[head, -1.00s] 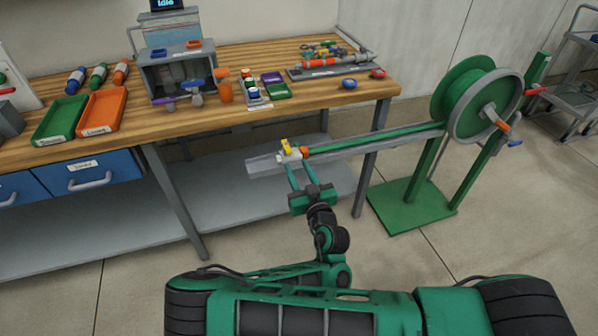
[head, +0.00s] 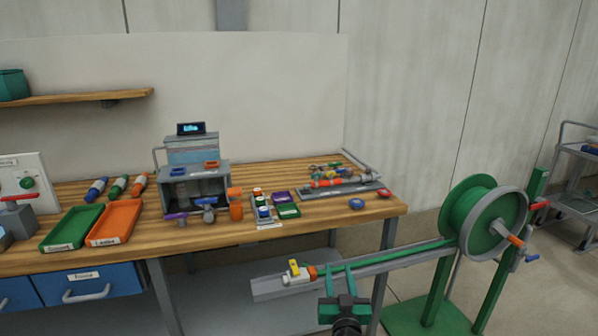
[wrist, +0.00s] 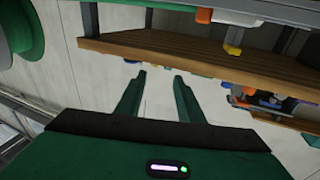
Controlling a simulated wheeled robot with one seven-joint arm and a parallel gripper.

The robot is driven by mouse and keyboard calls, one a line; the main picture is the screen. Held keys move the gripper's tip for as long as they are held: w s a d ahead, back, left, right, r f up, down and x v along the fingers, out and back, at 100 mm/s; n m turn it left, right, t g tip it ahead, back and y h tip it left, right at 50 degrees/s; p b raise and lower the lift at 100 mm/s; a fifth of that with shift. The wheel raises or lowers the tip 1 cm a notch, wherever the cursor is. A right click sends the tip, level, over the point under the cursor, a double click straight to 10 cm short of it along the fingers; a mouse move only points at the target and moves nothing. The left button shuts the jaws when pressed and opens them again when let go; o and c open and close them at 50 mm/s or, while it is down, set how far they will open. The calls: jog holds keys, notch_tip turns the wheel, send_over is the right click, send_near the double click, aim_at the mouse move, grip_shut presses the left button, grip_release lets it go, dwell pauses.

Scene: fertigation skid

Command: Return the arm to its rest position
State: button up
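My gripper (head: 338,270) shows at the bottom of the head view, in front of and below the grey trough (head: 385,262). In the wrist view, its two green fingers (wrist: 159,76) stand apart with nothing between them. The white fitting with a yellow part (head: 296,273) lies at the trough's left end, left of my gripper and apart from it. The green hose (head: 400,252) runs along the trough to the reel. Most of my arm is below the head view's edge.
The green reel (head: 463,214) on its stand is to the right. The wooden workbench (head: 335,212) is behind the trough, with trays, valves and a grey box (head: 196,190) on it. A shelf (head: 80,105) is on the wall. A cart (head: 578,200) stands at far right.

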jog(key=s+d+r+m+g+h, duration=0.1)
jog(key=d+r+m+g+h, duration=0.4)
jog(key=d, duration=0.6)
jog(key=d+m+h, duration=0.3)
jog(key=d+h, duration=0.3)
jog(key=d, duration=0.4)
jog(key=s+d+m+g+h, duration=0.1)
jog(key=s+d+m+g, duration=0.4)
jog(key=s+d+g, duration=0.8)
jog(key=s+d+r+g+y, duration=0.1)
jog(key=s+d+g+y, duration=0.15)
jog(key=s+y, duration=0.65)
jog(key=s+a+r+n+t+y, duration=0.1)
jog(key=s+a+r+n, duration=0.2)
jog(key=s+r, duration=0.2)
jog(key=s+a+r+n+y, duration=0.2)
jog(key=s+a+r+n, duration=0.2)
jog(key=s, duration=0.5)
jog(key=shift+s+a+r+t+y, duration=0.15)
jog(key=shift+s+r+t+y, duration=0.2)
jog(key=shift+r, duration=0.25)
